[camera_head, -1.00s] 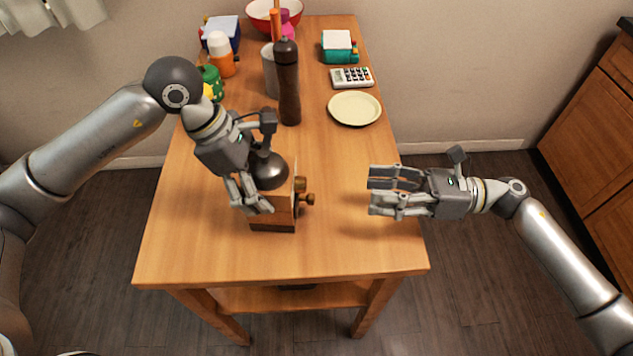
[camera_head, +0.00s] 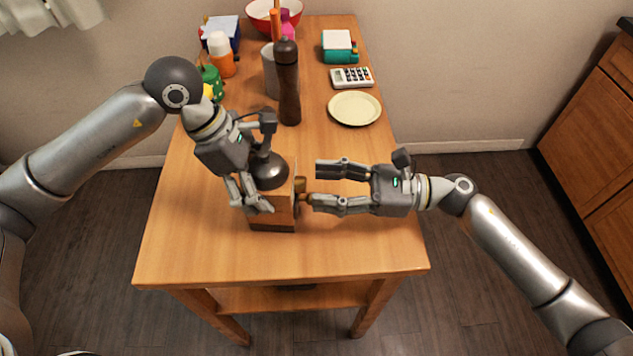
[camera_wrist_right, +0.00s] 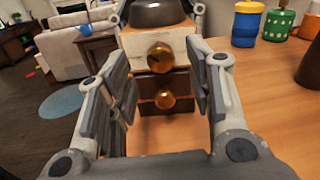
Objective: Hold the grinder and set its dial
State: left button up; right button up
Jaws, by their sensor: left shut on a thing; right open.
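The grinder (camera_head: 275,222) is a wooden box with a dark dome on top, standing upright near the table's front. My left gripper (camera_head: 252,197) is shut on it from the left. Two round brass knobs face right; the upper knob (camera_wrist_right: 160,57) is on a pale panel and the lower knob (camera_wrist_right: 165,99) on a darker one. Which is the dial is not certain. My right gripper (camera_head: 313,184) is open at the knob side, with fingers pointing at the grinder. In the right wrist view both knobs lie between its spread fingers, with no clear contact.
A tall dark mill (camera_head: 288,85) stands behind the grinder. A cream plate (camera_head: 355,108), a calculator (camera_head: 352,77) and a teal holder (camera_head: 340,55) are at the back right. Several containers crowd the back left. The wooden table (camera_head: 210,250) is clear at its front.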

jog(key=shift+a, duration=1.05)
jog(key=c, duration=1.1)
jog(key=shift+o, duration=0.2)
jog(key=shift+w+m, duration=0.1)
jog(key=shift+m, duration=2.2)
jog(key=o, duration=1.1)
jog(key=shift+c, duration=0.2)
jog(key=shift+d, duration=0.1)
jog(key=d, duration=1.1)
jog(key=shift+d, duration=0.4)
